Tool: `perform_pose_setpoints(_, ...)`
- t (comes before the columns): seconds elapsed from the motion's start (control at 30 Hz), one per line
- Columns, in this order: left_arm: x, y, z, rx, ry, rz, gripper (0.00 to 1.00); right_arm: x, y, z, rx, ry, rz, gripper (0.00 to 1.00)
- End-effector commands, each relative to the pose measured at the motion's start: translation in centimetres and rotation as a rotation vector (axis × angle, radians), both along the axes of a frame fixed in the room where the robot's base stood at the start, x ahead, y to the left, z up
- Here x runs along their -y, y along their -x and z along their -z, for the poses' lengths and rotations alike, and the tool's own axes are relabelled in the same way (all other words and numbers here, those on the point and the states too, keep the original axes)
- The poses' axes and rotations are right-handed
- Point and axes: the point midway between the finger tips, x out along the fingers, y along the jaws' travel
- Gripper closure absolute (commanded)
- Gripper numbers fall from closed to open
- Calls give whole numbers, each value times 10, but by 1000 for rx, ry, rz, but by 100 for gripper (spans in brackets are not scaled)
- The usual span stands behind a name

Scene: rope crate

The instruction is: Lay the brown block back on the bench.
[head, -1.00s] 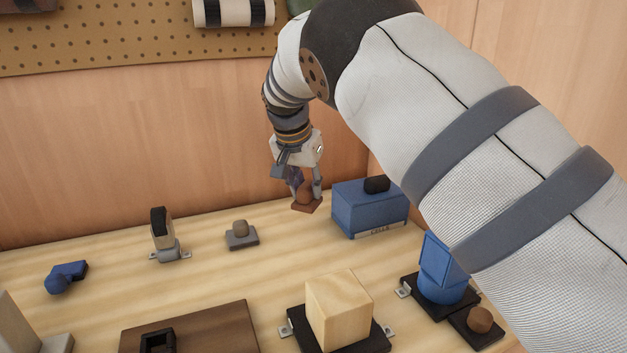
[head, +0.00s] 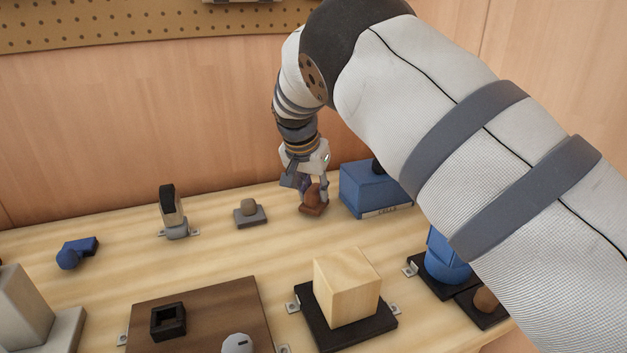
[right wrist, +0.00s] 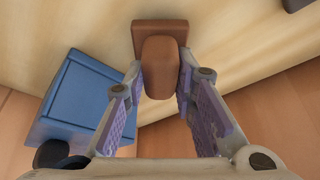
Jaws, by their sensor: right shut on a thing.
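The brown block (head: 313,206) has a flat square base and a rounded knob on top. It is at the back of the bench (head: 110,283), just left of a blue box. My right gripper (head: 311,184) is above it, pointing down, with its fingers shut on the knob. In the right wrist view the brown block (right wrist: 160,42) sits between the purple finger pads, its base beyond the fingertips. The base is at or very near the bench top; I cannot tell whether it touches. My left gripper is not in view.
The blue box (head: 372,189) stands close to the right of the block. A grey knobbed block (head: 249,213) lies to the left. A wooden cube (head: 347,285) on a black plate and a brown board (head: 200,315) are in front. My right arm covers the right side.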

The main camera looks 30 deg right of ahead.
Motion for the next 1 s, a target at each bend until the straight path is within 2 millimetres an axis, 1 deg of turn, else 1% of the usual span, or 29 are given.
perform_pose_setpoints(0.37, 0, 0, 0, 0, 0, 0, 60, 0, 0, 0, 2, 0, -1, 100)
perform_pose_setpoints(1.0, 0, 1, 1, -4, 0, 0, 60, 0, -1, 9, 2, 0, -1, 100)
